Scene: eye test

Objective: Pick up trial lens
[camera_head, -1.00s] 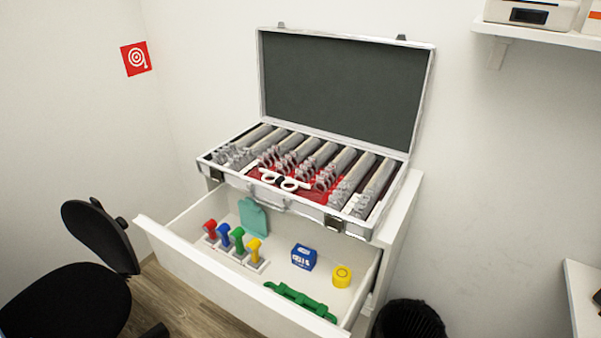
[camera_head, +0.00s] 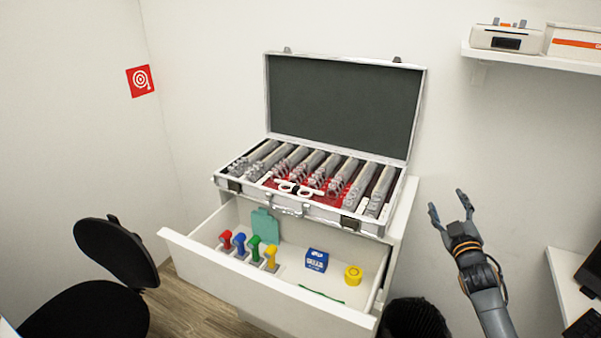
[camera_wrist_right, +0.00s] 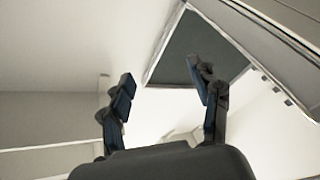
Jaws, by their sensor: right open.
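The trial lenses (camera_head: 335,183) stand in rows in an open silver case (camera_head: 284,203) on top of a white cabinet. A white trial frame (camera_head: 298,188) lies across the red middle of the case. My right gripper (camera_head: 449,200) is open and empty, to the right of the case, with its fingers pointing up. In the right wrist view my gripper (camera_wrist_right: 160,85) is spread with nothing between its fingers. The case's dark lid (camera_wrist_right: 195,40) shows behind it there. My left gripper is not in view.
Below the case an open drawer (camera_head: 255,291) juts out, holding several coloured handled items, a blue box (camera_head: 316,260) and a yellow round item (camera_head: 353,275). A black chair (camera_head: 115,255) stands left, a black bin (camera_head: 415,320) right. A shelf (camera_head: 530,60) hangs upper right.

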